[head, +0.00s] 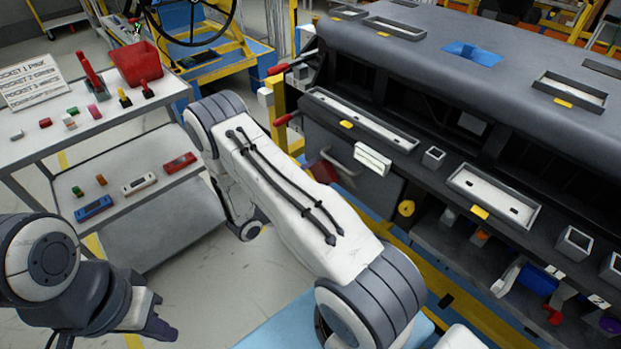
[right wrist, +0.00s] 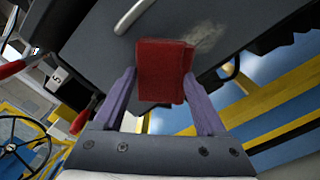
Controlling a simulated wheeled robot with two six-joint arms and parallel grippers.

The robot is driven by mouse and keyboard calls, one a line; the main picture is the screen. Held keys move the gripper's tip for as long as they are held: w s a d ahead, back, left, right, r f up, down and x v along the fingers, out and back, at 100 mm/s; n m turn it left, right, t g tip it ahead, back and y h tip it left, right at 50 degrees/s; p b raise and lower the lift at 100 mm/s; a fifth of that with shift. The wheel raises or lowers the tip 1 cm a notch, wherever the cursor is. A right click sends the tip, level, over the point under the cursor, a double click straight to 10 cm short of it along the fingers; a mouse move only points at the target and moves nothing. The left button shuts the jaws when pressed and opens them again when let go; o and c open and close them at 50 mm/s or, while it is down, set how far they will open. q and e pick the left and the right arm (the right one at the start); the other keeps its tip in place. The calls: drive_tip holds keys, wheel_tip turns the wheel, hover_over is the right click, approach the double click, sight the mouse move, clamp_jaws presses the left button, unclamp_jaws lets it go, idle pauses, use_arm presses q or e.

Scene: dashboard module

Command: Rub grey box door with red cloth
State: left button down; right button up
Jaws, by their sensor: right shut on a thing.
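The red cloth (right wrist: 161,62) is a folded block held between the purple fingers of my right gripper (right wrist: 160,76), which is shut on it. In the right wrist view the cloth is against or very close to the grey box door (right wrist: 88,58), below its metal handle (right wrist: 133,16); contact is not certain. A pale dusty smudge (right wrist: 206,36) shows on the door beside the cloth. In the head view the door (head: 378,190) is partly behind my right arm, and a bit of the red cloth (head: 323,171) shows. My left gripper (head: 157,322) is low at the left, away from the door; its jaw opening is unclear.
The dashboard module (head: 450,110) fills the right side, with trays and pockets along its ledge. Red-handled levers (head: 284,119) stick out at its left end. A grey cart (head: 120,118) with a red bin (head: 136,63) and small parts stands left. Floor between is clear.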

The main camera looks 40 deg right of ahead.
drive_tip(key=shift+w+d, duration=0.1)
drive_tip(key=shift+d, duration=0.85)
idle(0.6)
drive_tip(key=shift+s+d+p, duration=0.15)
drive_tip(key=shift+s+p, duration=0.1)
drive_tip(key=shift+s, duration=1.2)
drive_tip(key=shift+s+d+p, duration=0.1)
drive_tip(key=shift+s+p, duration=0.1)
drive_tip(key=shift+s, duration=1.25)
drive_tip(key=shift+s+d, duration=0.2)
drive_tip(key=shift+s, duration=2.35)
drive_tip(key=shift+a, duration=0.1)
